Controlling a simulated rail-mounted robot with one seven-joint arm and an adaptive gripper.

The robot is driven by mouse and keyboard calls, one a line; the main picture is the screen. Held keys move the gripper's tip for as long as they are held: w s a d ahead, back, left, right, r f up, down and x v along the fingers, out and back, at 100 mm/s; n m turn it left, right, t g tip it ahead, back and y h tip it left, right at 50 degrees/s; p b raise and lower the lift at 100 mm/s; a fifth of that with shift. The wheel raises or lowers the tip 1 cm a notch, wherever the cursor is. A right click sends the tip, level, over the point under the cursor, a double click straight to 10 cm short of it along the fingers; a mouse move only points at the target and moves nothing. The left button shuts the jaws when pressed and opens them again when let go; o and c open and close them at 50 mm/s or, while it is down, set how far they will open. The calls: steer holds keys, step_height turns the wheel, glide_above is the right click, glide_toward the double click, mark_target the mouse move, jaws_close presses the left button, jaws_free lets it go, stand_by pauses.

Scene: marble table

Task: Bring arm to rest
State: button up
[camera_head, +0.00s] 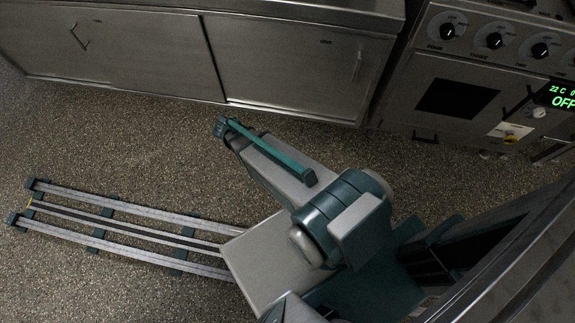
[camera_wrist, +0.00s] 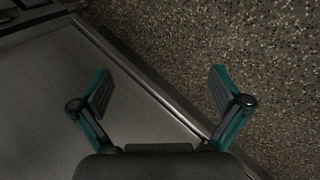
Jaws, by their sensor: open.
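My gripper (camera_wrist: 160,80) shows in the wrist view with its two teal and grey fingers spread wide apart. Nothing is between the fingers. Below it is the raised edge of a grey metal surface (camera_wrist: 62,105), running diagonally, with speckled floor (camera_wrist: 265,60) beyond it on the right. In the head view my arm's links show at the centre and lower right. I cannot make out the gripper there.
Metal cabinets (camera_head: 120,48) stand along the back. An oven (camera_head: 455,95) with knobs and a green display is at the upper right. A dark metal edge (camera_head: 515,265) is close at the lower right. My floor rail (camera_head: 120,222) runs left over clear floor (camera_head: 110,140).

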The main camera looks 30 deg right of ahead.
steer(key=s+a+f+n+g+y, duration=0.1)
steer(key=s+a+f+g+y, duration=0.15)
steer(key=s, duration=1.15)
steer(key=s+a+f+n+g+y, duration=0.1)
steer(key=s+a+g+y, duration=0.25)
steer(key=s, duration=1.05)
step_height(320, 180, up, 10)
steer(key=p, duration=1)
steer(key=shift+s, duration=0.2)
